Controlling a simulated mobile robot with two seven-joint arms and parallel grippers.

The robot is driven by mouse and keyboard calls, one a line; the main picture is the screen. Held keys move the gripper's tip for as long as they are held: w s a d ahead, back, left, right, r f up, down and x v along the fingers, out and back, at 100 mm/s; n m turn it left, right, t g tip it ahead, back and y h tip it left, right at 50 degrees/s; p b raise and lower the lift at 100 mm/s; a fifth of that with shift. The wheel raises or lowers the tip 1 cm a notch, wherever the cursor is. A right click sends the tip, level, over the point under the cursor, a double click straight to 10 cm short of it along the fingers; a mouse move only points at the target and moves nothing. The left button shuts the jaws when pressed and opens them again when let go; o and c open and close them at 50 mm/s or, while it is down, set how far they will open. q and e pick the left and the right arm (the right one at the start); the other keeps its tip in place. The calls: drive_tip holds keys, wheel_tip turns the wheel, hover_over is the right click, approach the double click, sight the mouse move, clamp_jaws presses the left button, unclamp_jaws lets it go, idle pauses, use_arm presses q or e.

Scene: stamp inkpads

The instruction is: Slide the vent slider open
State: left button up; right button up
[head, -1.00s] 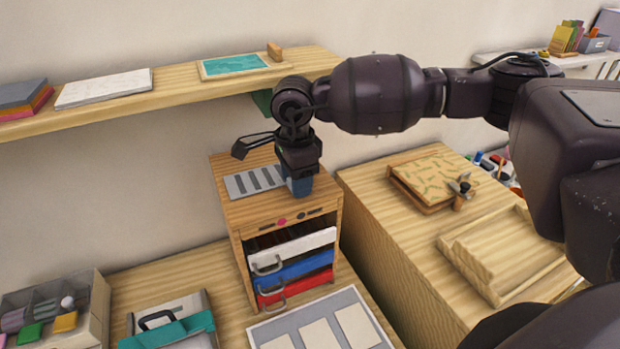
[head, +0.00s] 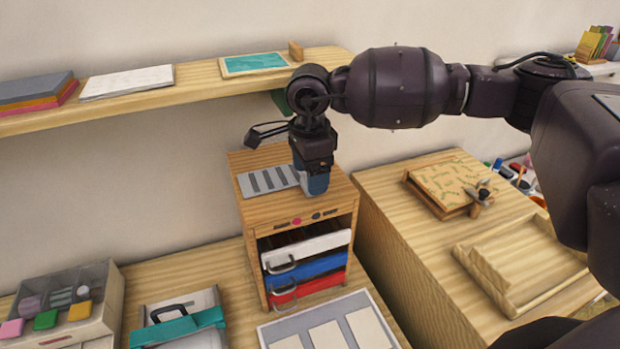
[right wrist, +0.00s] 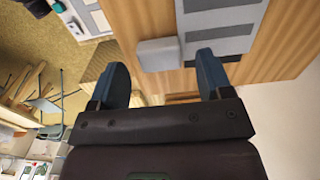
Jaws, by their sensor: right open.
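The vent plate (head: 268,180) is a grey panel with dark slots on top of a small wooden cabinet (head: 300,206). It also shows in the right wrist view (right wrist: 222,27). A light grey block-like tab (right wrist: 158,54), likely the slider's knob, sits at the plate's edge in the right wrist view; my gripper hides it in the head view. My right gripper (head: 315,184) points down over the cabinet top at the plate's right end. Its blue fingers are open, one on either side of the tab in the right wrist view (right wrist: 162,64); contact cannot be told. My left gripper is not in view.
White, blue and red drawers (head: 305,266) with handles fill the cabinet front. A shelf (head: 200,82) runs along the wall above. A lower wooden unit (head: 400,235) stands right of the cabinet. A tray (head: 275,333) lies in front.

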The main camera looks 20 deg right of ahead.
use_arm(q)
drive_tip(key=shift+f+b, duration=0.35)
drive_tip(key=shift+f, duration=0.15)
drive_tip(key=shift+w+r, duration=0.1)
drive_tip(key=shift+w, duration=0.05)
use_arm(e)
wheel_tip(320, 180, up, 9)
drive_tip(key=shift+f, duration=0.1)
